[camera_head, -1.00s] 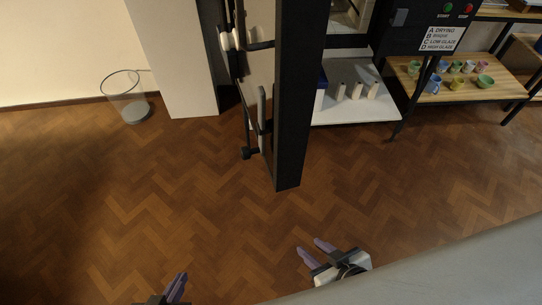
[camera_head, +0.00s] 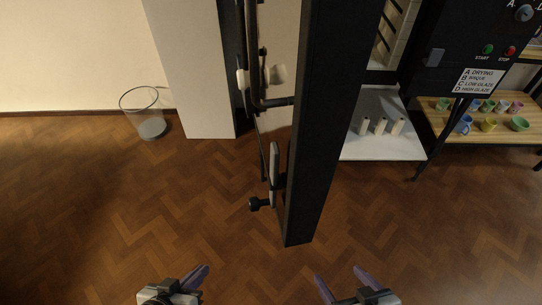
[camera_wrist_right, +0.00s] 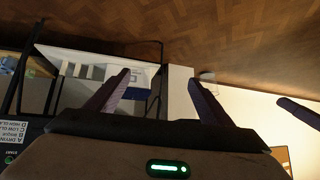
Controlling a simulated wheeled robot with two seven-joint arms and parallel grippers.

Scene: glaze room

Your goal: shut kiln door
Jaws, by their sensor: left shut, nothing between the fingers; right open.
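The kiln door (camera_head: 326,120) stands open, swung out toward me, a tall dark slab seen nearly edge-on in the head view. Its handle (camera_head: 274,172) and latch hardware are on its left face. The kiln body (camera_head: 441,60) is behind it to the right, with part of the lit chamber showing. My left gripper (camera_head: 203,283) is shut and empty, low at the left of the door. My right gripper (camera_head: 342,281) is open and empty, below and right of the door's lower end. Neither touches the door. In the right wrist view the right fingers (camera_wrist_right: 158,92) are spread apart.
A white shelf (camera_head: 375,150) with several pale cylinders sits under the kiln. A wooden bench (camera_head: 488,132) with several coloured cups stands at right. A wire bin (camera_head: 150,128) is by a pale pillar (camera_head: 187,60). The parquet floor around the door is clear.

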